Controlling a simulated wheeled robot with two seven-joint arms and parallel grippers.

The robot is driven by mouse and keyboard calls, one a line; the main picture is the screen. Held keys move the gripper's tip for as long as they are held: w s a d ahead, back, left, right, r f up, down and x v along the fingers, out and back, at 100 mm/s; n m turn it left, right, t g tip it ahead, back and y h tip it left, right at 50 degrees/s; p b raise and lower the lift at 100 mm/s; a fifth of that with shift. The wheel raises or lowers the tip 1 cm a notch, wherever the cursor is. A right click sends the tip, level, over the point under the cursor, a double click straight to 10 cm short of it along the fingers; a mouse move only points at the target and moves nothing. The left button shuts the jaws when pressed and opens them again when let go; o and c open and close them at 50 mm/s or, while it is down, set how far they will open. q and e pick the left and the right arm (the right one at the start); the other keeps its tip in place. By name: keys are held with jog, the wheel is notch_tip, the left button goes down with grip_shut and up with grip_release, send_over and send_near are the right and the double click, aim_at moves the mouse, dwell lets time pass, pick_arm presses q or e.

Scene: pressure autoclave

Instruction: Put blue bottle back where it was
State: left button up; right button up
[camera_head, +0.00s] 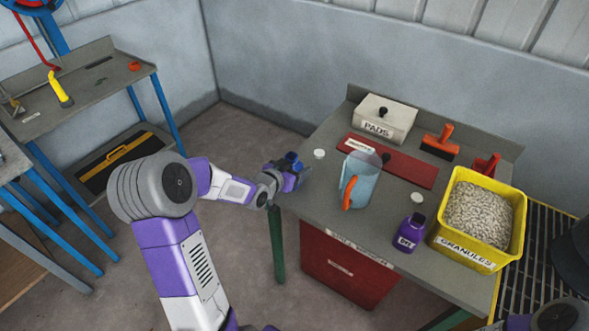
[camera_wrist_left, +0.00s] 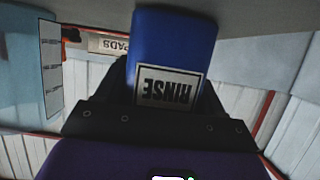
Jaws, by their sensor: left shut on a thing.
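The blue bottle (camera_head: 292,157) is held in my left gripper (camera_head: 290,170) at the left edge of the grey bench, and appears raised beside it. In the left wrist view the blue bottle (camera_wrist_left: 174,38) fills the middle, with its RINSE label upside down in the picture. The dark fingers of my left gripper (camera_wrist_left: 165,100) are shut on it. In the head view the bottle is small and partly hidden by the gripper. A white round disc (camera_head: 319,154) lies on the bench just right of the gripper. My right gripper is out of view.
The grey bench (camera_head: 310,190) holds a light blue jug (camera_head: 362,182) with an orange handle, a PADS box (camera_head: 385,118), a red mat (camera_head: 405,165), a purple bottle (camera_head: 409,233), another white disc (camera_head: 417,198) and a yellow granules bin (camera_head: 515,225). A second workbench (camera_head: 85,85) stands left.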

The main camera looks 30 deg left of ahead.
pick_arm(q)
jog(key=shift+f, duration=0.15)
jog(key=o, duration=1.3)
jog(key=shift+c, duration=0.2)
jog(key=shift+r, duration=0.3)
jog(key=p+v, duration=0.3)
jog(key=v, duration=0.9)
jog(key=shift+p, duration=0.35)
